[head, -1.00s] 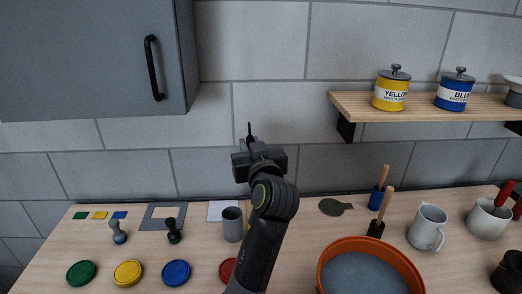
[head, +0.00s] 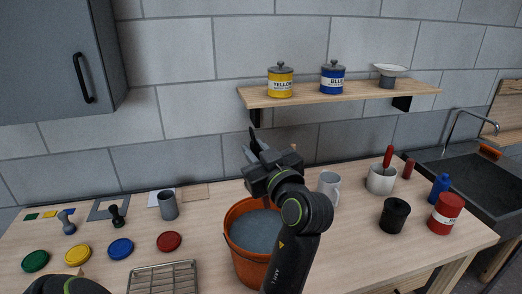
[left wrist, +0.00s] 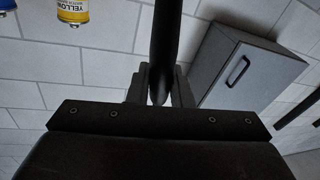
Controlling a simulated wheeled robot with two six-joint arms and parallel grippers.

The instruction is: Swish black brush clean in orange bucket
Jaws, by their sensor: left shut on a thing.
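The orange bucket (head: 240,263) stands on the counter, holding grey liquid (head: 250,230). My left gripper (head: 257,150) is raised above and beyond the bucket's far right rim, in front of the wall. It is shut on a dark slender thing, which shows as a dark rod (left wrist: 167,40) between the fingers in the left wrist view. I cannot tell from its look whether this is the black brush. My left arm hides part of the bucket and the counter behind it. My right gripper is not in view.
A wire rack (head: 163,278) and coloured lids lie left. The shelf (head: 330,94) is above.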

